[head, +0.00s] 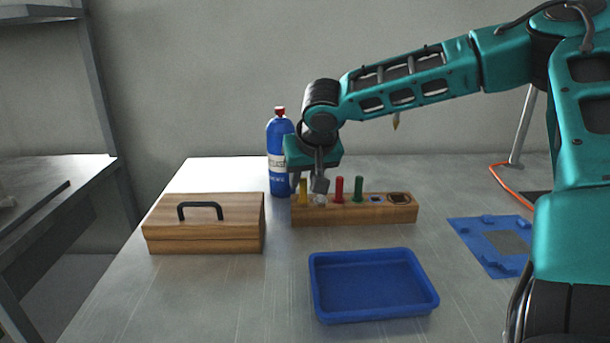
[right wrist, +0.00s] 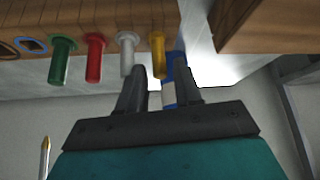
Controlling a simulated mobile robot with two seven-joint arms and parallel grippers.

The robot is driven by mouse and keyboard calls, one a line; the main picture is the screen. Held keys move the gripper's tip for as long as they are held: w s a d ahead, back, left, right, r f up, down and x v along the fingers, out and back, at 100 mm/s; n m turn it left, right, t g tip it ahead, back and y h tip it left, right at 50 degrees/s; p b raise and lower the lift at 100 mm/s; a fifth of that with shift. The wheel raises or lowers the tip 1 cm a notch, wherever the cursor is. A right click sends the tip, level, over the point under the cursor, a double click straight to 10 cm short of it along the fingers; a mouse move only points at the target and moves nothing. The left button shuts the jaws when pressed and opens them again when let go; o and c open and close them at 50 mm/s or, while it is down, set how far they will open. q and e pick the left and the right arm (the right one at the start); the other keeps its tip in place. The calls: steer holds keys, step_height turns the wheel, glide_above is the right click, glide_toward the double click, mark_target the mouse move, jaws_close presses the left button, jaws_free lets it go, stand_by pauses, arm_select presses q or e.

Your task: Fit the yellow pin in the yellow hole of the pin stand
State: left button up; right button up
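The yellow pin (head: 303,192) stands upright at the left end of the wooden pin stand (head: 350,215). Its lower end meets the stand, and no separate yellow hole shows. My right gripper (head: 309,187) is over that end of the stand, fingers pointing down. In the right wrist view the fingers (right wrist: 160,68) are apart, with the yellow pin (right wrist: 158,52) between them near the tips and a gap on each side. A white pin (right wrist: 126,55), a red pin (head: 339,190) and a green pin (head: 358,189) stand in the row beside it. My left gripper is out of view.
A blue bottle (head: 279,150) stands just behind the stand. A wooden box (head: 203,235) with a black handle is at left. A blue tray (head: 374,313) lies in front, a blue mat (head: 470,238) at right. A brass-tipped rod (head: 396,122) hangs behind my arm.

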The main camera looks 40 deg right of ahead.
steer(key=shift+o, duration=0.8)
steer(key=p+v, duration=0.3)
steer(key=v, duration=1)
